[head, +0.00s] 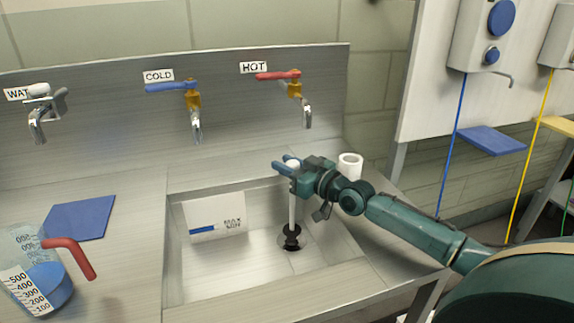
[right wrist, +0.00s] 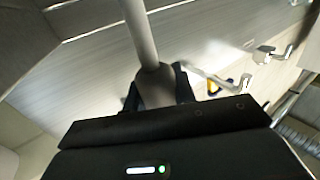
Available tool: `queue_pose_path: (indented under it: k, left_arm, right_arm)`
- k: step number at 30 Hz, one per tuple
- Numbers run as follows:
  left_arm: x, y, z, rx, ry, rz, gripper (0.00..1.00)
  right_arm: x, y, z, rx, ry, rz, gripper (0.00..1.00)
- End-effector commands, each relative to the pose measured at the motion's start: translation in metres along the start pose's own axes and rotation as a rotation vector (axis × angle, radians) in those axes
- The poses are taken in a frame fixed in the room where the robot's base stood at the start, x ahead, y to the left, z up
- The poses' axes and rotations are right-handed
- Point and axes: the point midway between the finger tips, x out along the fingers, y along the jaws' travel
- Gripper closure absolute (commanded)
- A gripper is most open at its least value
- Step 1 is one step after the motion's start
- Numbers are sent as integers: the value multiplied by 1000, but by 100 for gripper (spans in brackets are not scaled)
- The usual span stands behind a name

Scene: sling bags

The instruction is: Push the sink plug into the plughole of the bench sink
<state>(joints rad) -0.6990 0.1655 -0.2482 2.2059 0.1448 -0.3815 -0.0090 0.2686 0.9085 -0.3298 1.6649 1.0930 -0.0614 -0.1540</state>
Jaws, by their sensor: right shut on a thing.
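The sink plug is black (head: 291,232) with a long white upright stem (head: 292,208). My right gripper (head: 288,164) is shut on the top of this stem, above the right part of the bench sink (head: 215,276). The plug's black end is over the round plughole (head: 293,247) in the sink floor; I cannot tell whether it is seated or just above. In the right wrist view the pale stem (right wrist: 139,32) runs away from between the dark jaws, and its far end is out of frame. My left gripper is not in view.
COLD (head: 172,87) and HOT (head: 279,75) taps stand behind the sink. A white roll (head: 350,166) sits just behind my right wrist. A MAX/MIN plate (head: 213,214) is on the sink wall.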

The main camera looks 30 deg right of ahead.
Motion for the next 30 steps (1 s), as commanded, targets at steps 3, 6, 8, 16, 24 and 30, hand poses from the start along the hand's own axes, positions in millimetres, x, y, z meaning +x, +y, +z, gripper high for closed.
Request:
queue_pose_path:
  k: [3,6,8,16,24,30]
  left_arm:
    - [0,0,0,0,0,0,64]
    - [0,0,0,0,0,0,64]
    - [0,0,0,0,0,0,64]
    - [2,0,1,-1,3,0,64]
    - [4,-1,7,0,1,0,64]
    - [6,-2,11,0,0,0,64]
  right_arm:
    - [0,0,-1,0,1,0,100]
    - [0,0,-1,-1,2,0,100]
    - [0,0,-1,-1,2,0,100]
    - [0,0,2,0,1,0,100]
    - [0,0,9,0,2,0,100]
    - [0,0,14,0,2,0,100]
